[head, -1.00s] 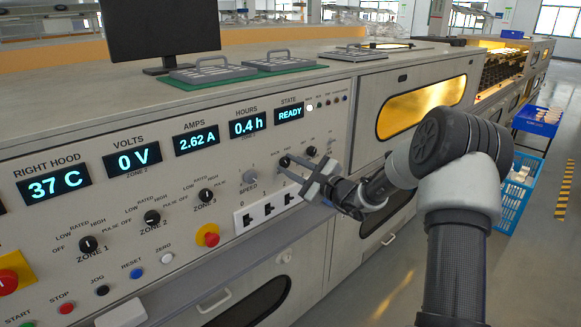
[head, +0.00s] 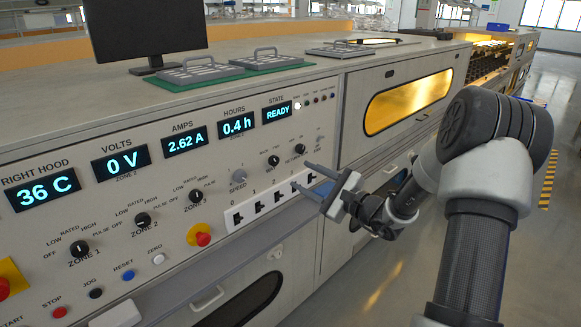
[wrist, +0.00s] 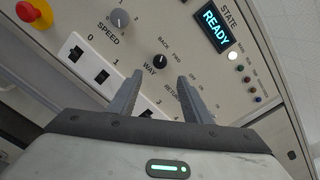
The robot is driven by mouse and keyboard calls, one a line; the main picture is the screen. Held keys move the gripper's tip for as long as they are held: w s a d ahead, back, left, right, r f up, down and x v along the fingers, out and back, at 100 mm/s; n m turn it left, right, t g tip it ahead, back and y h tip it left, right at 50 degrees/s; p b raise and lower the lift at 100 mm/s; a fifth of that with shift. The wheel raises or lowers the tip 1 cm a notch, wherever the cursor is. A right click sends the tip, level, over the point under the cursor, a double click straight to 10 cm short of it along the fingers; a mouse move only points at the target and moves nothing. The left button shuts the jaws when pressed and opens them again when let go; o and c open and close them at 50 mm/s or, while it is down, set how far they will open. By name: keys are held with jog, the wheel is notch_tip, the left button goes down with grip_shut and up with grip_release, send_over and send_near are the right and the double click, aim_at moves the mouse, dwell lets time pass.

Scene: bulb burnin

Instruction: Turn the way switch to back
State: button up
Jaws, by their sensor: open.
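The way switch (head: 273,160) is a small black rotary knob on the grey control panel, right of the grey speed knob. In the wrist view the way switch (wrist: 160,58) shows between and beyond my fingertips, with BACK and FWD labels above it; which one its pointer faces is too small to tell surely. My gripper (head: 305,177) is open and empty in the head view, its fingers pointing left toward the panel, right of the switch. In the wrist view my gripper (wrist: 160,77) has its two fingers apart, with no visible contact with the knob.
The speed knob (wrist: 121,20) is left of the way switch. A white strip of numbered slots (head: 278,195) runs below the knobs. A red emergency button (head: 200,235) is farther left. Another black knob (head: 300,149) sits close right of the way switch. The floor at right is clear.

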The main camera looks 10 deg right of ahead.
jog(key=v, duration=0.6)
jog(key=shift+s+p, duration=0.2)
jog(key=shift+p, duration=0.15)
